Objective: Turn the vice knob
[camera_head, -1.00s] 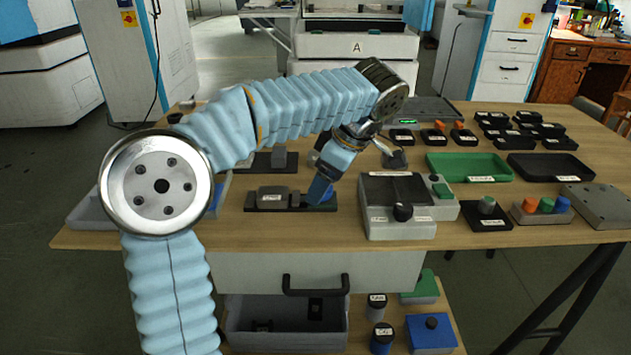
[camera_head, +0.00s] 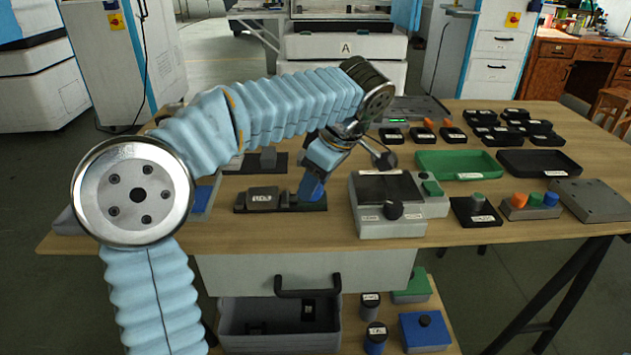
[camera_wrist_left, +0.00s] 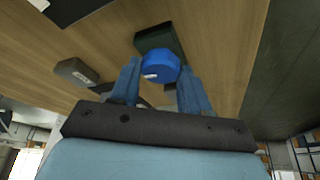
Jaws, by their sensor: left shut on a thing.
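The vice (camera_head: 262,197) is a grey labelled block on a long dark base, near the front edge of the table. In the left wrist view its round blue knob (camera_wrist_left: 158,65) sits between the two blue fingers of my left gripper (camera_wrist_left: 158,72). In the head view my left gripper (camera_head: 311,189) reaches down at the right end of the vice, with the fingers largely covering the knob. The gripper is shut on the knob. My right gripper is not in view.
Green (camera_head: 440,170) and black (camera_head: 535,170) trays lie farther right. A drawer with a dark handle (camera_head: 308,292) is below the table front.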

